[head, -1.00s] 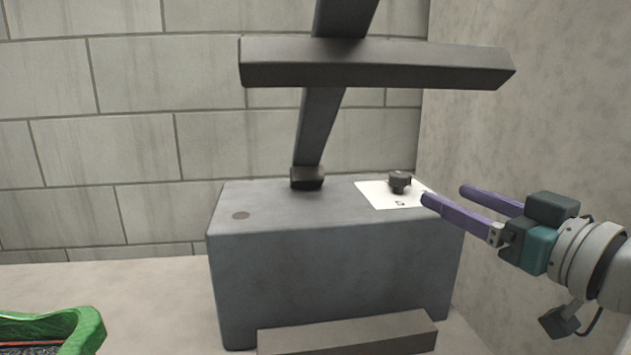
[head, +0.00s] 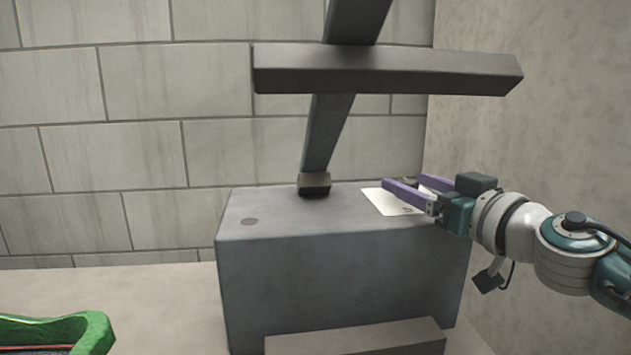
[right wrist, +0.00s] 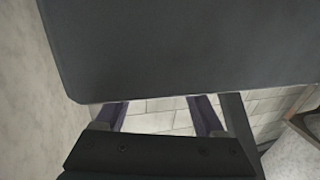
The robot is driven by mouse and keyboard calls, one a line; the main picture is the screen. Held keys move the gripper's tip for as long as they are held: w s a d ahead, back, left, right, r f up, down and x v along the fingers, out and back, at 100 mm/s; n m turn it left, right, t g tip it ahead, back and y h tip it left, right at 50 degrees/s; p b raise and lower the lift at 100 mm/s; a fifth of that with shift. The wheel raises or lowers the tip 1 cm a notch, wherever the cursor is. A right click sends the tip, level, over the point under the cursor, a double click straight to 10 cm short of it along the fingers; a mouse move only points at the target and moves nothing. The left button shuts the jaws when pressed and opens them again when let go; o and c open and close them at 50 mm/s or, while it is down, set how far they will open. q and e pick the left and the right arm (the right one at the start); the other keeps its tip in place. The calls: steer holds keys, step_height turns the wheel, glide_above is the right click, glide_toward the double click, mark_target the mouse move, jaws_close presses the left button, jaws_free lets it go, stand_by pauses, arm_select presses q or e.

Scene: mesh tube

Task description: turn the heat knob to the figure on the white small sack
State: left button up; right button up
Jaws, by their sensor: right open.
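The heat knob (head: 407,182) is a small dark knob above a white card (head: 385,204) on the right top of the grey machine (head: 340,265). It is mostly hidden behind the purple fingers of my right gripper (head: 404,180). The gripper is open, with its fingers over the card around or just in front of the knob; I cannot tell whether they touch it. The figures on the card are too small to read. In the right wrist view both fingers (right wrist: 160,106) are apart, and no knob shows. I see no white small sack. My left gripper is out of view.
A dark post with a wide crossbar (head: 390,72) rises from the machine, left of my right gripper. A grey ledge (head: 355,340) is at the machine's front. A green-rimmed container (head: 95,328) is at lower left. A wall stands close on the right.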

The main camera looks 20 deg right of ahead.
jaws_close()
stand_by(0.4)
steer(key=shift+r, duration=0.1)
steer(key=shift+a+m+h+p, duration=0.1)
steer(key=shift+m+h+p, duration=0.35)
steer(key=shift+h, duration=0.25)
steer(key=shift+a+m+h+p, duration=0.15)
steer(key=shift+m+h+p, duration=0.25)
steer(key=shift+h, duration=0.4)
steer(key=shift+m+h, duration=0.4)
steer(key=shift+m, duration=0.05)
steer(key=shift+a+m+g+h+b, duration=0.15)
steer(key=shift+m+g+h+b, duration=0.2)
steer(key=shift+h, duration=0.25)
steer(key=m+g+h+b, duration=0.2)
steer(key=h+b, duration=0.1)
steer(key=b, duration=0.2)
steer(key=m+g+h+b, duration=0.2)
steer(key=h+b, duration=0.1)
steer(key=b, duration=0.2)
steer(key=m+g+h+b, duration=0.2)
steer(key=m+h+b, duration=0.1)
steer(key=b, duration=0.3)
steer(key=shift+w+a+f, duration=0.35)
steer(key=shift+a, duration=0.05)
steer(key=shift+r+m+g+h+b, duration=0.35)
steer(key=shift+h+b, duration=0.15)
steer(key=shift+b, duration=0.3)
